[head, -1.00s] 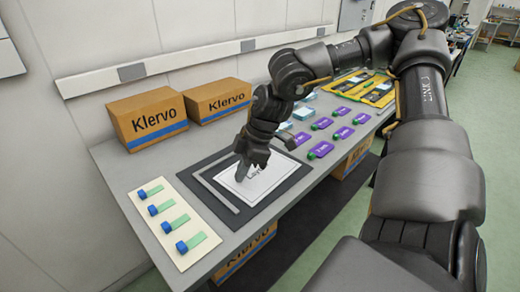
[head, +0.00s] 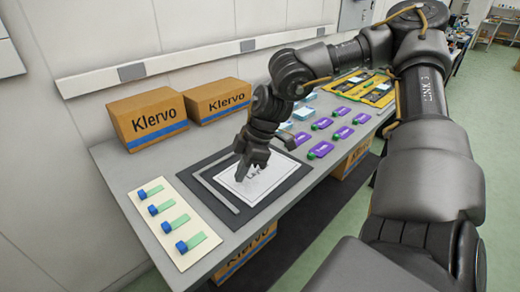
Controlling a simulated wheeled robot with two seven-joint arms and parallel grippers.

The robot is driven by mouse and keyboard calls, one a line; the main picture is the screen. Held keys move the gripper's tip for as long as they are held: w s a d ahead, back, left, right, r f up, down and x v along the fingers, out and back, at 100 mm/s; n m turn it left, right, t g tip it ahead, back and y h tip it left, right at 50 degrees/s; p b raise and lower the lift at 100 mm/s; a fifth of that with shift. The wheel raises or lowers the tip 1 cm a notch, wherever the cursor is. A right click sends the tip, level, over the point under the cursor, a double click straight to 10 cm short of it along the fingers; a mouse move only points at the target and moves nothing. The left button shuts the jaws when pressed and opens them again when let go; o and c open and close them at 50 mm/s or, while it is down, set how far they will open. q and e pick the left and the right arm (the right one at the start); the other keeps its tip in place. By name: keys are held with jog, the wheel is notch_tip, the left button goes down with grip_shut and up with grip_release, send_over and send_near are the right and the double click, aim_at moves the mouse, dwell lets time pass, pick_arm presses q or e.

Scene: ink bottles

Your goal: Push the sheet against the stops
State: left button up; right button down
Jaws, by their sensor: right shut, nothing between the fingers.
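A white printed sheet (head: 262,189) lies on a dark mat (head: 289,183) on the grey table. A grey bar-shaped stop (head: 216,193) runs along the mat's left side, and another strip seems to run along its back edge, partly behind my arm. My right gripper (head: 239,179) is shut and points down at the left part of the sheet; its fingers hide part of the sheet. I cannot tell whether the fingertips touch the paper. A thin gap seems to show between the sheet and the left stop. My left gripper is not in view.
A cream board (head: 172,221) with blue-capped bottles and green strips lies left of the mat. Two Klervo boxes (head: 148,121) stand at the back against the wall. Several purple items (head: 320,150) and a yellow tray (head: 349,93) lie farther right.

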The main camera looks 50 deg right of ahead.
aim_at(218, 185)
jog(key=shift+f, duration=0.1)
jog(key=shift+f+b, duration=0.6)
jog(key=shift+b, duration=0.05)
jog(key=shift+w+a, duration=0.1)
dwell(0.3)
jog(key=shift+w+a+f+b, duration=0.1)
jog(key=shift+w+a+b, duration=0.5)
jog(key=shift+w, duration=0.15)
jog(key=shift+w+a+f+b, duration=0.1)
jog(key=shift+w+a+b, duration=0.4)
jog(key=shift+w, duration=0.25)
jog(key=shift+w+a, duration=0.15)
jog(key=shift+a, duration=0.05)
jog(key=shift+w+a, duration=0.2)
jog(key=shift+a, duration=0.05)
